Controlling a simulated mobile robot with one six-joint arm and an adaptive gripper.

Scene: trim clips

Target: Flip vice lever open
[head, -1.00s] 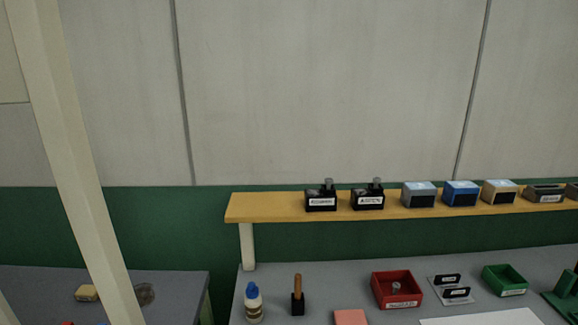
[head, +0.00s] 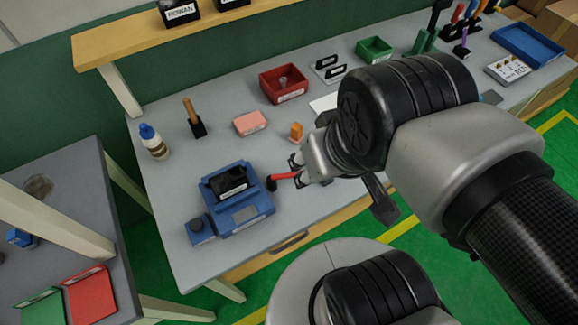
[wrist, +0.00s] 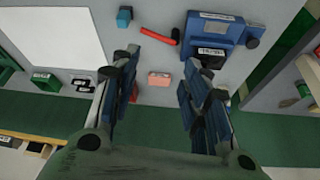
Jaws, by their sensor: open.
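The blue vice (head: 236,200) sits on the near left part of the grey bench and holds a black part in its top. Its red lever (head: 285,176) sticks out to the right from a black knob. My gripper (head: 297,164) is close to the lever's outer end in the head view; whether they touch I cannot tell. In the wrist view my gripper (wrist: 164,62) is open, with nothing between its fingers. The lever (wrist: 162,38) and the vice (wrist: 208,38) show beyond the fingertips.
A pink block (head: 250,123), an orange piece (head: 296,131), a tool holder (head: 197,127) and a glue bottle (head: 153,142) stand behind the vice. A red bin (head: 284,84) and green bin (head: 374,49) lie farther back. A shelf (head: 120,48) runs along the wall.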

